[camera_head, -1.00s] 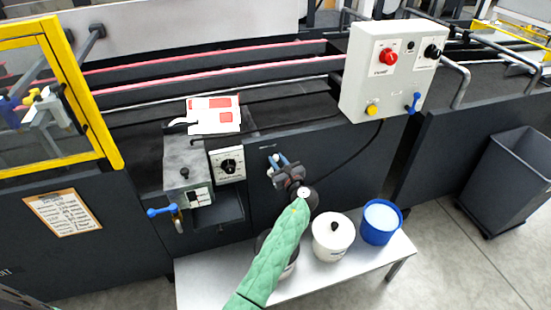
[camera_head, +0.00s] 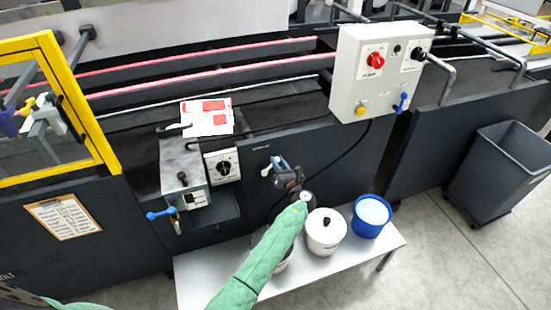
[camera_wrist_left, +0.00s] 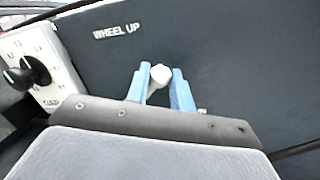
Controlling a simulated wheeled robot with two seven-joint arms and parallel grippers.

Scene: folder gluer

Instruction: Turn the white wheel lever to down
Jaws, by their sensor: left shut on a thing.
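The white wheel lever (camera_head: 265,172) sits on the dark machine side panel, below a small label. In the left wrist view its white rounded end (camera_wrist_left: 160,74) shows between two blue fingertips, under the words "WHEEL UP". My left gripper (camera_head: 277,164) is shut on the lever, with its blue fingers on either side of it. The rest of the lever is hidden by the fingers and the gripper body, so its exact angle is hard to tell. My right gripper is not in view.
A dial box (camera_head: 223,166) and a blue-handled valve (camera_head: 161,213) are left of the lever. A control box (camera_head: 378,70) stands up to the right. Below, a white bench (camera_head: 205,272) bears a white pot (camera_head: 326,232) and a blue bucket (camera_head: 370,217). A grey bin (camera_head: 502,172) is at right.

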